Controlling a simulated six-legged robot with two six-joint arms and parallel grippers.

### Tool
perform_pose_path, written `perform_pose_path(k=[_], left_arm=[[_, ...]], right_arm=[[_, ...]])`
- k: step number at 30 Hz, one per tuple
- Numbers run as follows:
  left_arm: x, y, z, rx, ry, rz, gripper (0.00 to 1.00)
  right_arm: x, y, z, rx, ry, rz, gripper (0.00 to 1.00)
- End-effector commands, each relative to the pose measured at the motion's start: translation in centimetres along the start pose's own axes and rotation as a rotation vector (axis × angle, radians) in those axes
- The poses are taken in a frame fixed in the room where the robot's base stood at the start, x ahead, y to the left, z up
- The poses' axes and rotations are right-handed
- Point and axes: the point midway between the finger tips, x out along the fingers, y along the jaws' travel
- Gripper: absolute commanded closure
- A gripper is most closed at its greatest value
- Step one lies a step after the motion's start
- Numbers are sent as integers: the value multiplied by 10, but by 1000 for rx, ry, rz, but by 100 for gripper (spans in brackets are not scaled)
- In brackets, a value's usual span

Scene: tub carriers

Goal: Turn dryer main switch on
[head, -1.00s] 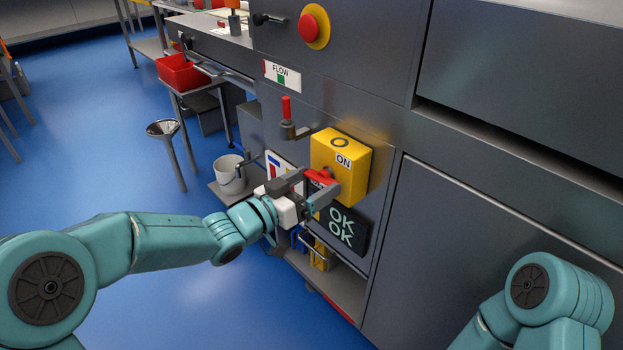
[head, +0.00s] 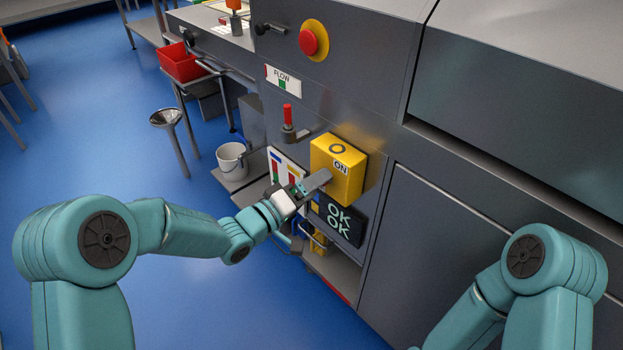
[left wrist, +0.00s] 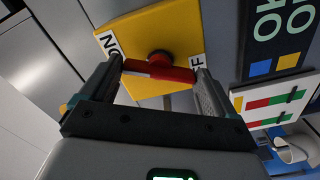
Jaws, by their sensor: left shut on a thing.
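The dryer main switch is a yellow box (head: 338,168) on the grey machine front, with an ON label near its top in the head view. In the left wrist view its yellow face (left wrist: 130,38) shows an ON label on the left and a partly hidden OFF label on the right. Its red handle (left wrist: 160,71) sits between my left gripper's fingers (left wrist: 160,78), which are shut on it. In the head view my left gripper (head: 318,183) is at the lower front of the box and hides the handle. My right arm shows at lower right; its gripper is out of view.
A dark display reading OK OK (head: 339,219) is just below the box. A red-topped lever (head: 288,117), a FLOW label (head: 282,80) and a red button (head: 313,38) are above it. A white bucket (head: 231,161) and a red tub (head: 181,64) stand left. Blue floor is open at left.

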Motion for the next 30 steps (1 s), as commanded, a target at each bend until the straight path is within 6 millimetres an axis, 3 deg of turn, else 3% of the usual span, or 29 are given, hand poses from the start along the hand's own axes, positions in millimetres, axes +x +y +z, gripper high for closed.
perform_pose_path(k=[15, 30], left_arm=[[0, 1, 0, -392, -2, -3, 41], [0, 0, 1, -504, -3, -2, 41]], right_arm=[[-29, -10, 1, 0, 0, 0, 57], [-34, -12, 1, 0, 0, 0, 57]])
